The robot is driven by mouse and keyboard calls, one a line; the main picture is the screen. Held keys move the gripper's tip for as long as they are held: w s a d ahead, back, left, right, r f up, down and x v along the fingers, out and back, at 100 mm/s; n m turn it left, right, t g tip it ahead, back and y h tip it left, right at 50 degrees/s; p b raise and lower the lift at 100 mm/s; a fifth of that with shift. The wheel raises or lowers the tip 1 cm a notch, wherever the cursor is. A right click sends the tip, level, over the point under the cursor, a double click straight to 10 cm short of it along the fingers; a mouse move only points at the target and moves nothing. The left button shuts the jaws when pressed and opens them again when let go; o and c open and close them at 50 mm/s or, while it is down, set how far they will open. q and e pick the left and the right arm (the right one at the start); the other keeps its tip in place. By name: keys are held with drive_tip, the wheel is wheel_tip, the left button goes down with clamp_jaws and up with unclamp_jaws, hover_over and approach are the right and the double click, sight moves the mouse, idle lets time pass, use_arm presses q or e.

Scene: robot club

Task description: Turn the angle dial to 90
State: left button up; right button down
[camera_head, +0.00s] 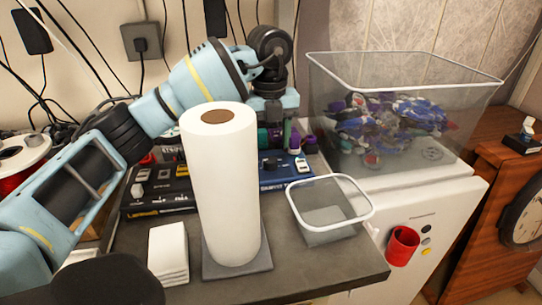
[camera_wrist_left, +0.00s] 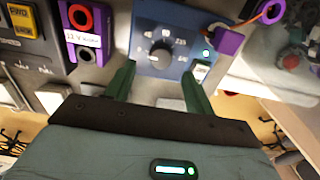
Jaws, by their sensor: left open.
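The angle dial is a round grey-black knob (camera_wrist_left: 160,55) on a blue panel (camera_wrist_left: 145,28), with white numbers around it too small to read surely. In the head view the blue device (camera_head: 284,176) lies at the back of the table, behind the paper roll. My left gripper (camera_head: 275,138) is over this device, partly hidden by its own wrist. In the left wrist view its two green fingers (camera_wrist_left: 160,84) are apart, one toward each side of the knob, with nothing between them. Whether they touch the knob cannot be told. My right gripper is not in view.
A white paper roll (camera_head: 222,190) stands in front of the device. A clear bin (camera_head: 330,212) and folded napkins (camera_head: 168,254) are nearby. A black device (camera_head: 160,191) sits left of the blue one. A large clear box (camera_head: 400,75) and red cup (camera_head: 402,246) are at right.

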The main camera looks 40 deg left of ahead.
sight(270, 159)
use_arm(q)
wheel_tip(270, 159, down, 4)
drive_tip(key=shift+r, duration=0.15)
drive_tip(key=shift+w+f, duration=0.1)
drive_tip(key=shift+f, duration=0.4)
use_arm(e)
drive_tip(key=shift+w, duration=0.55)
use_arm(q)
drive_tip(key=c, duration=1)
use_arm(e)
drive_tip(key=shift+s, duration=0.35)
